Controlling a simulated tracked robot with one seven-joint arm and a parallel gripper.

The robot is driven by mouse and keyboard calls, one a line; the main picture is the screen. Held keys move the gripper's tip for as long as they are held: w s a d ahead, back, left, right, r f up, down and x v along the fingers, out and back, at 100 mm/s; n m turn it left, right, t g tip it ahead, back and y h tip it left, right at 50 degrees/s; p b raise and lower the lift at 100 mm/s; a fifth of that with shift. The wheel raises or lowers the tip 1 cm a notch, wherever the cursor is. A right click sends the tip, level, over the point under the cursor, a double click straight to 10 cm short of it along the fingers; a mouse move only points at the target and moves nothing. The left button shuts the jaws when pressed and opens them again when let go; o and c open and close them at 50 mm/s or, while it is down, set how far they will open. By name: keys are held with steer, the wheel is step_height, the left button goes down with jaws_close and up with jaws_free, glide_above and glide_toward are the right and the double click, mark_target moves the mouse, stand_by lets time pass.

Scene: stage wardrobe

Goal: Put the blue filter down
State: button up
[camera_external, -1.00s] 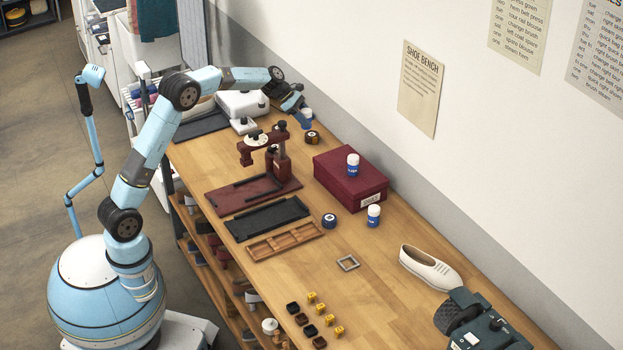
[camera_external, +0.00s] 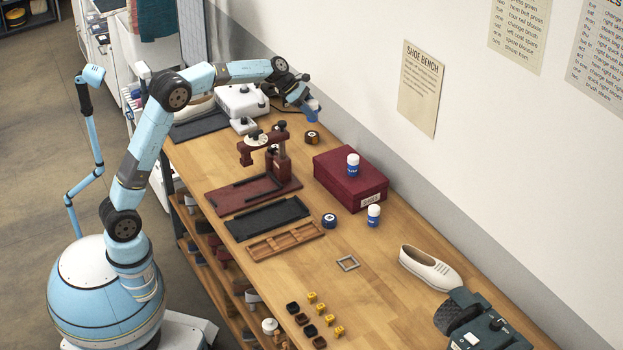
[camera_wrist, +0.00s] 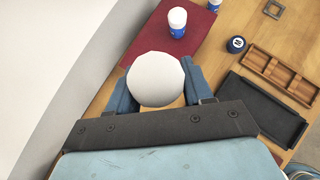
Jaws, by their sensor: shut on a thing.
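My gripper (camera_external: 307,107) is at the far end of the bench, near the wall. It is shut on a white-topped blue container (camera_external: 314,103), held above the bench. In the wrist view its round white top (camera_wrist: 156,79) sits between the two blue fingers and hides most of its body. It looks like the white-capped blue bottles nearby; I cannot make out a filter as such. One such bottle (camera_external: 353,164) stands on a dark red box (camera_external: 338,190), and another (camera_external: 374,215) stands on the bench beside it.
A dark red press (camera_external: 280,165), a black tray (camera_external: 267,219), a wooden tray (camera_external: 286,242) and a blue round tin (camera_external: 329,220) are nearer. Bare wood (camera_external: 360,270) lies around the grey square frame (camera_external: 348,263).

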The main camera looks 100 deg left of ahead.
mark_target(349, 153)
steer(key=w+d+f, duration=0.3)
steer(key=d+f, duration=0.2)
steer(key=d, duration=0.1)
steer(key=shift+n, duration=0.3)
steer(key=w+a+f, duration=0.2)
steer(key=w+f, duration=0.1)
steer(key=w+a+f, duration=0.2)
steer(key=w+f, duration=0.1)
steer(key=w, duration=0.1)
steer(key=w+a+f, duration=0.3)
steer(key=w, duration=0.1)
steer(key=shift+f, duration=0.4)
steer(key=shift+w+a+f, duration=0.15)
steer(key=shift+w+f, duration=0.05)
steer(key=shift+f, duration=1.45)
steer(key=shift+f, duration=0.15)
steer(key=o, duration=0.8)
